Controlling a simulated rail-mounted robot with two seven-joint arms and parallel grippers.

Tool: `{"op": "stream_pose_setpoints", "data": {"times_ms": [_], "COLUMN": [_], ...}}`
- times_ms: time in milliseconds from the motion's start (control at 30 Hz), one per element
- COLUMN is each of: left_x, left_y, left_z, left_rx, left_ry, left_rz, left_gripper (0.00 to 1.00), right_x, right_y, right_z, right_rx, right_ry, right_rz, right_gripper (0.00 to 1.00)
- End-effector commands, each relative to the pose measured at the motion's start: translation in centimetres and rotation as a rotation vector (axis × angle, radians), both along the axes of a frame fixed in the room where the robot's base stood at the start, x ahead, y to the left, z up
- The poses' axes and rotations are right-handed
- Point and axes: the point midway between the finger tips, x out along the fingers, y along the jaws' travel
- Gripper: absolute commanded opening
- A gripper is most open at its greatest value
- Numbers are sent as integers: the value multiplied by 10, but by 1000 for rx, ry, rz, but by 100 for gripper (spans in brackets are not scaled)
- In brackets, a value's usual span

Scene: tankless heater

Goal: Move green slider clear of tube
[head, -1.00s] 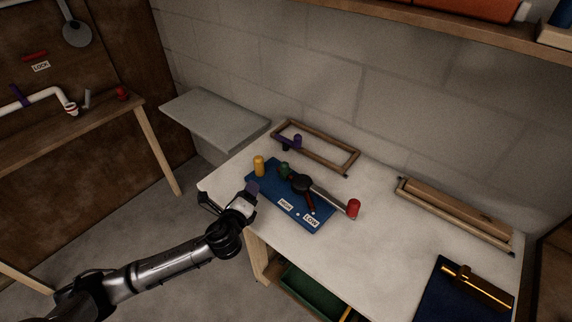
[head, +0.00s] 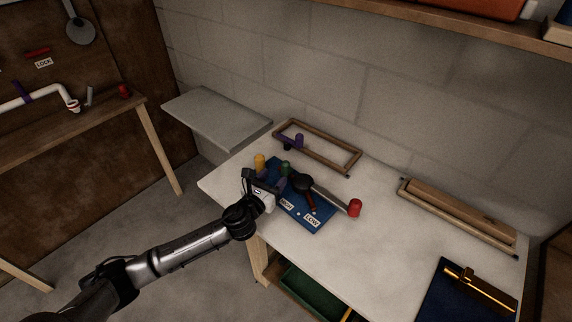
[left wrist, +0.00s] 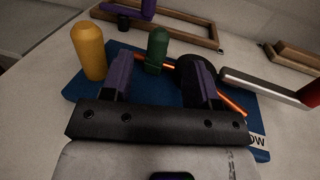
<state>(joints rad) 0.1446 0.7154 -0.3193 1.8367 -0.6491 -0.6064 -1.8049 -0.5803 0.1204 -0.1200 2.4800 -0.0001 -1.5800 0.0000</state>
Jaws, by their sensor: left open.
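The green slider (head: 285,168) is an upright, round-topped post on the blue board (head: 318,222). In the left wrist view the green slider (left wrist: 157,45) stands ahead of my left gripper (left wrist: 162,62), in the gap between the purple-padded fingers. The fingers are open and appear empty. A thin copper-orange tube (left wrist: 232,102) runs by the slider's lower part and passes behind the right finger; exact contact is hidden. In the head view my left gripper (head: 269,179) is over the board's left end. My right gripper is not in view.
A yellow post (left wrist: 89,50) stands close left of the left finger. A black round hub (head: 301,183) with a grey bar (head: 330,197) and red knob (head: 355,207) lies to the right. A wooden frame (head: 335,158) is behind.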

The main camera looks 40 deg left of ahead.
Motion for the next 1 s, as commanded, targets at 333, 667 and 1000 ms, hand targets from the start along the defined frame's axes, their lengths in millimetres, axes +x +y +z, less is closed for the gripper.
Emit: {"op": "stream_pose_setpoints", "data": {"times_ms": [333, 667, 1000], "left_x": [56, 79, 80], "left_y": [10, 14, 14], "left_z": [-1, 0, 0], "left_rx": [-4, -3, -2], "left_ry": [-1, 0, 1], "left_rz": [0, 0, 0], "left_gripper": [54, 54, 54], "right_x": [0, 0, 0], "right_y": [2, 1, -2], "right_z": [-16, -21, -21], "right_rx": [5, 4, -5], "right_ry": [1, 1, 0], "right_rz": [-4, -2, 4], "right_gripper": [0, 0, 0]}}
